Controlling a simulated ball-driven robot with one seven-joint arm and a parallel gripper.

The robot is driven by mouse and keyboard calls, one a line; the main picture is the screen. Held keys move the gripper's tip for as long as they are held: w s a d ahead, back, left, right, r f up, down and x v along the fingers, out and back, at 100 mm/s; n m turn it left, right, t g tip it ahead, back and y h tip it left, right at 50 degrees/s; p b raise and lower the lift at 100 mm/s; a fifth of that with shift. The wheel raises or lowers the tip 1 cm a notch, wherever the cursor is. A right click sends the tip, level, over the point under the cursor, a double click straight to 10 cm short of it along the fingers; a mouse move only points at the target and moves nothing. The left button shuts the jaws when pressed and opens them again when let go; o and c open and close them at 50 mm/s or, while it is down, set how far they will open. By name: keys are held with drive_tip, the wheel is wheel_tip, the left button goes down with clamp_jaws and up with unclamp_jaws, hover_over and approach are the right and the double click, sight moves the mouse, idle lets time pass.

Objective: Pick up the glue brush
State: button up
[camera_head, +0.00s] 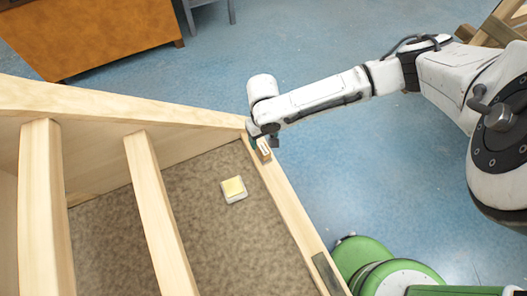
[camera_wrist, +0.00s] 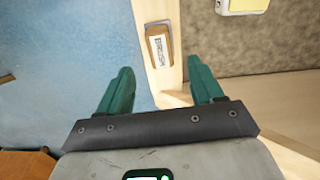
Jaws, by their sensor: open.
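A small brown block with a white lettered label, which may be the glue brush (camera_wrist: 158,48), lies on the top edge of the wooden frame. It also shows in the head view (camera_head: 263,149), partly hidden at the end of my arm. My gripper (camera_wrist: 159,70) is open and empty, with its two teal fingers spread wide. In the wrist view the block lies between the lines of the fingers, mostly beyond their tips. In the head view my gripper (camera_head: 262,135) is at the frame's corner, close by the block; I cannot tell the exact gap.
The wooden frame (camera_head: 293,215) has several beams and a brown carpet-like panel inside. A white and yellow block (camera_head: 234,189) lies on that panel, also in the wrist view (camera_wrist: 241,5). Blue floor (camera_head: 400,170) is open to the right. A brown cabinet (camera_head: 90,35) stands at the back left.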

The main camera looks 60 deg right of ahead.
sight(263, 149)
wheel_tip(263, 149, down, 8)
drive_tip(key=shift+s+a+f+p, duration=0.1)
drive_tip(key=shift+a+f+p, duration=0.05)
drive_tip(key=shift+p, duration=0.2)
drive_tip(key=shift+c, duration=0.2)
drive_tip(key=c, duration=1)
drive_tip(key=shift+o, duration=0.2)
drive_tip(key=shift+r, duration=0.5)
wheel_tip(263, 149, up, 2)
drive_tip(key=shift+r+b, duration=0.15)
drive_tip(key=shift+b, duration=0.25)
drive_tip(key=s+a+r, duration=0.3)
drive_tip(key=s+r, duration=0.6)
drive_tip(key=s, duration=0.4)
drive_tip(key=shift+s+a+r+b, duration=0.25)
drive_tip(key=shift+a+r+b, duration=0.1)
drive_tip(key=shift+a+r, duration=0.05)
